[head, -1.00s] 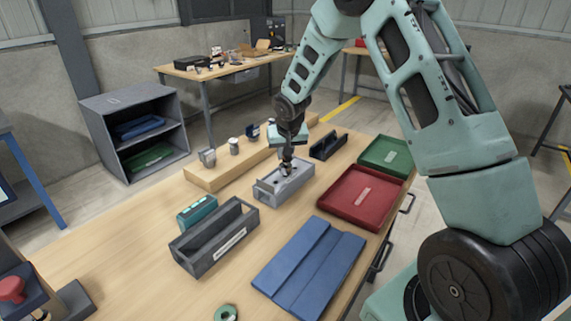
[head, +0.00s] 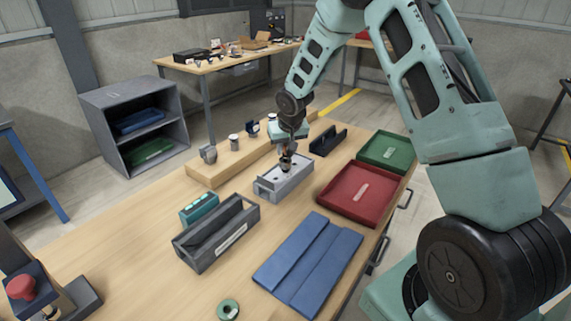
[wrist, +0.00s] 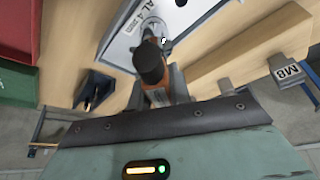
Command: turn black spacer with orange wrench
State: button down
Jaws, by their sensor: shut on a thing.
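My gripper (head: 288,151) is over the grey fixture block (head: 270,187) on the bench, pointing down. In the wrist view my gripper (wrist: 157,92) is shut on the orange wrench (wrist: 156,97), seen almost end-on with a thick black end towards the camera. The wrench's far end is at the fixture's light plate (wrist: 122,46), beside a round metal part and printed lettering. I cannot make out the black spacer; the wrench and fingers cover that spot. Whether the wrench touches it cannot be told.
A red tray (head: 345,205) and a green tray (head: 372,151) lie right of the fixture. A black holder (head: 327,141) stands behind it, a wooden ledge (head: 205,180) to its left. A dark open box (head: 205,250) and a folded blue mat (head: 315,262) are nearer.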

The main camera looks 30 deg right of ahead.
jog(key=shift+r+p, duration=1.5)
jog(key=shift+r, duration=0.7)
